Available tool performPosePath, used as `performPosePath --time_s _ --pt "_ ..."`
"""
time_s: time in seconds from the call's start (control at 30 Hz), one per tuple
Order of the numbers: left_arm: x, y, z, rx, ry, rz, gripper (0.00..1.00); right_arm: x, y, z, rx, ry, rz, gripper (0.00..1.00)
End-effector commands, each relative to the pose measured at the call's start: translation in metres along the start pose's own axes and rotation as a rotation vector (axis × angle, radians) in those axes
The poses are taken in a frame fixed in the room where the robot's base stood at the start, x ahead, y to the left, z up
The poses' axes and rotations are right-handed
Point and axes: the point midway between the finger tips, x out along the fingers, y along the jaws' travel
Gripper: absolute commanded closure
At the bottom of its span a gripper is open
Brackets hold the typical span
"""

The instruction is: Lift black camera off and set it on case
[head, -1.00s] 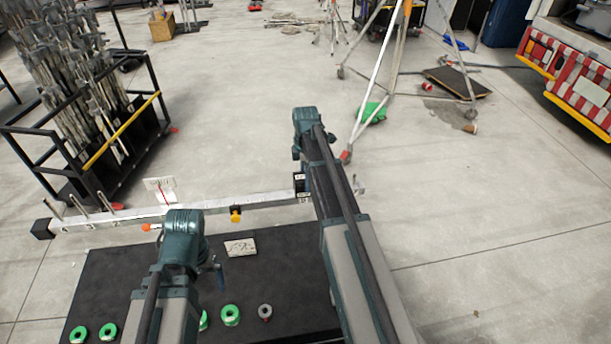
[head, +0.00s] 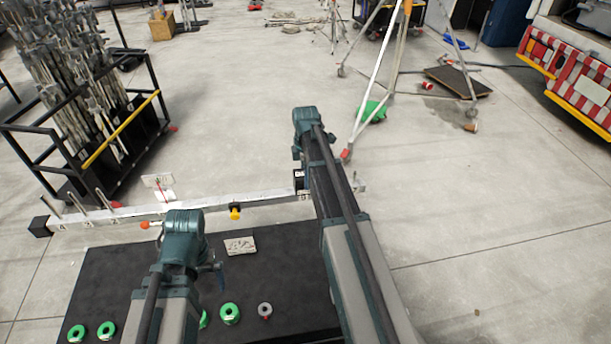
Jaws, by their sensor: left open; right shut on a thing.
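A small black box with pale markings, which looks like the black camera (head: 299,181), shows at the left edge of my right forearm, in front of the long pale bar. My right gripper (head: 298,156) is by it and shut on it; the arm hides the fingers and most of the contact. The broad black flat top, which looks like the case (head: 130,285), lies below, between and under my arms. My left gripper (head: 219,277) is open over the case, mostly hidden by its own wrist, with nothing seen in it.
Green rings (head: 230,314), a grey ring (head: 265,310) and a pale card (head: 240,246) lie on the case. The pale bar (head: 130,213) with upright pins and a yellow knob (head: 235,213) runs behind it. A rack of stands (head: 75,100) is left.

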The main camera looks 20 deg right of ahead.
Motion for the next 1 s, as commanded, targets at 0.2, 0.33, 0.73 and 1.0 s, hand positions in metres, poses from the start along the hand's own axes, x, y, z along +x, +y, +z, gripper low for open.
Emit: performPosePath --time_s 0.2,0.33,0.73,1.0 --pt "-0.0001 0.0000 0.0000 0.000 0.000 0.000 0.00 -0.0001 0.0002 0.0000 0.000 0.000 0.000 0.60" --pt "-0.0001 0.0000 0.0000 0.000 0.000 0.000 0.00 -0.0001 0.0002 0.0000 0.000 0.000 0.000 0.60" --pt "-0.0024 -0.0002 0.0001 0.000 0.000 0.000 0.00 -0.0024 0.0001 0.0000 0.000 0.000 0.000 0.60" --pt "-0.0078 -0.0008 0.0005 0.000 0.000 0.000 0.00 -0.0078 0.0001 0.0000 0.000 0.000 0.000 0.60"
